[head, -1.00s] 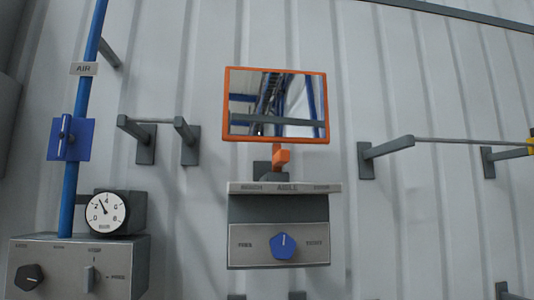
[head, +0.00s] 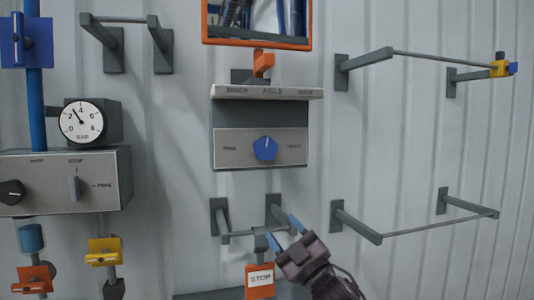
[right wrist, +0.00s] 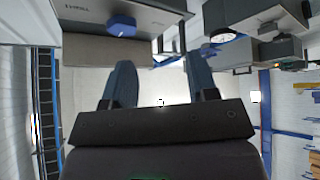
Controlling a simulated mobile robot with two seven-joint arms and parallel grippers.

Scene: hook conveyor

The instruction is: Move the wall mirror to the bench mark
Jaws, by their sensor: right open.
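The wall mirror (head: 258,30) has an orange frame and is cut off by the top edge of the head view. Its orange stem (head: 263,64) stands above the middle word of a labelled ledge (head: 267,92). The bench mark (head: 237,91) is the word at the ledge's left end; the lettering is small. My right gripper (head: 284,232) is open and empty, below the ledge and the blue knob box, well apart from the mirror. Its two fingers (right wrist: 160,62) also show in the right wrist view with nothing between them. My left gripper is not in view.
A box with a blue knob (head: 265,148) sits under the ledge. A rail (head: 250,233) and a STOP tag (head: 260,281) are close to my right gripper. Wall rails (head: 430,56) project at right. A gauge (head: 82,122) and switch box (head: 100,182) stand at left.

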